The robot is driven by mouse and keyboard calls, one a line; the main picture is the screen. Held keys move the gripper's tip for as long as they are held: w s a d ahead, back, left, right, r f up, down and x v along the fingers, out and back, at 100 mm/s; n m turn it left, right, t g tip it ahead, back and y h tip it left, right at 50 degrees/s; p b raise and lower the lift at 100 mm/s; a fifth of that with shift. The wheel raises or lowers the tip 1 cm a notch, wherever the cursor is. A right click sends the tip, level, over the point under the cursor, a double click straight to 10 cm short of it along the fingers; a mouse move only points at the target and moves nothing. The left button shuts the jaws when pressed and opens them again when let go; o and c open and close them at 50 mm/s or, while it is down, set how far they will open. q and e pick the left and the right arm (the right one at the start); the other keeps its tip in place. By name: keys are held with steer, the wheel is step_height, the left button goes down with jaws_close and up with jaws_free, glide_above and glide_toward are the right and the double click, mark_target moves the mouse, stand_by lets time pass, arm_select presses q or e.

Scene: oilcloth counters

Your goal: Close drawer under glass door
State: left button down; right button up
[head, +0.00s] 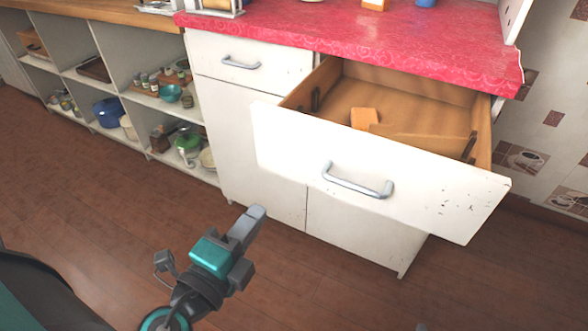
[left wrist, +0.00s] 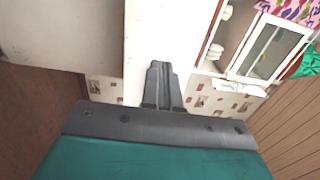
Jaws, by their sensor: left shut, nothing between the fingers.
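The drawer (head: 440,195) under the red countertop stands pulled far out, its white front chipped and its wooden inside showing. It has a grey bar handle (head: 357,181). A small orange-brown block (head: 364,118) lies inside. My left gripper (head: 256,213) is shut and empty, in front of the cabinet, to the left of and lower than the handle, apart from it in the picture. In the left wrist view its fingers (left wrist: 160,85) are together before a white panel. A white-framed glass door (left wrist: 265,48) shows at the upper right there. My right gripper is not seen.
A shut drawer (head: 250,65) with its own handle is left of the open one. Open shelves (head: 150,85) with bowls and pots stand at the left. The red countertop (head: 350,35) overhangs the drawer. The wooden floor (head: 90,200) in front is clear.

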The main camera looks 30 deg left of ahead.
arm_select(q)
steer(key=p, duration=0.4)
glide_toward(299, 158)
steer(key=w, duration=0.5)
steer(key=shift+w+p, duration=0.25)
steer(key=shift+p, duration=0.05)
steer(key=shift+w, duration=0.65)
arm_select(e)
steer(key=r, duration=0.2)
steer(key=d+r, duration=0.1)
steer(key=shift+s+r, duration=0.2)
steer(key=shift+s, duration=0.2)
arm_select(q)
steer(key=shift+w, duration=0.1)
